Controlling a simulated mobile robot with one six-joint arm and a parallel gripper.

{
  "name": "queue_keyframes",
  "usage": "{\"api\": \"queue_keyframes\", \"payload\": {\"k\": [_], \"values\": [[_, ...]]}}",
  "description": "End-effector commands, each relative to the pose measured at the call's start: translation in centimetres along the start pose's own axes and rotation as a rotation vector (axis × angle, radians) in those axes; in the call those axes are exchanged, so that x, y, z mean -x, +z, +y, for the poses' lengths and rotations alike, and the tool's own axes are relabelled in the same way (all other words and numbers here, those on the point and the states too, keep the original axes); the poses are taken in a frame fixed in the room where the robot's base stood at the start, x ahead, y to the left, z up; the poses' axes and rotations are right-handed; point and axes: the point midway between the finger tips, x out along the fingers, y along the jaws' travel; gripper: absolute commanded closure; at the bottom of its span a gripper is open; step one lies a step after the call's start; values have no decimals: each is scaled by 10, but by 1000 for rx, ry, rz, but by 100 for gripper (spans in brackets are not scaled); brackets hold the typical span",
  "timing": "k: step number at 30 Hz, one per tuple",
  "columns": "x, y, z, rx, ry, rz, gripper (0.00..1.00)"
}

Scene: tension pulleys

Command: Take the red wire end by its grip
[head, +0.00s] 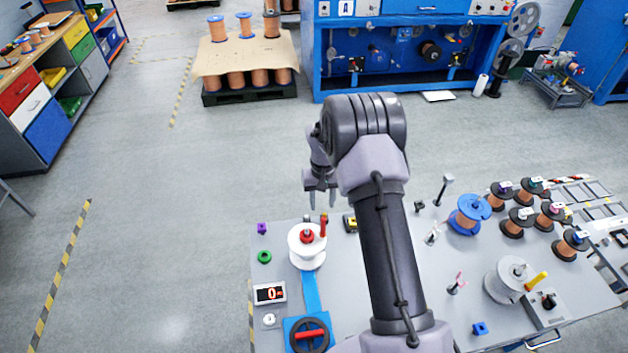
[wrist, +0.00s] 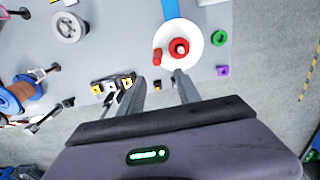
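A small upright red piece, which looks like the red wire end's grip (head: 323,225), stands at the right edge of a white spool (head: 306,255). In the wrist view the red grip (wrist: 157,56) shows at the edge of the white spool (wrist: 190,55), beside the spool's red centre knob (wrist: 180,47). My gripper (head: 322,203) is open and empty, above and beyond the red grip in the head view. In the wrist view my gripper's fingers (wrist: 158,77) are apart, with the red grip just past their tips. No thin wire can be made out.
A yellow-and-black block (head: 350,223) stands just right of the white spool. A green ring (head: 264,257) and a purple piece (head: 262,228) lie to its left. A blue spool (head: 467,214) and several copper spools stand farther right on the grey table (head: 425,290).

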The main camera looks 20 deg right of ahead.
Motion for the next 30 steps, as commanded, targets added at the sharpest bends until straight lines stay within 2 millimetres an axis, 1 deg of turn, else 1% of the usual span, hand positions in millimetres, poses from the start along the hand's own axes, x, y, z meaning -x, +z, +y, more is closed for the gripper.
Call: {"api": "queue_keyframes", "payload": {"k": [5,8,11,15,18,22,29,30], "values": [[-14,0,0,0,0,-1,60],[-28,1,0,0,0,-2,60],[-44,1,0,0,0,-1,60],[-71,1,0,0,0,-1,60],[-85,1,0,0,0,-1,60],[-91,0,0,0,0,0,60],[-89,0,0,0,0,0,60],[-89,0,0,0,0,0,68]]}}
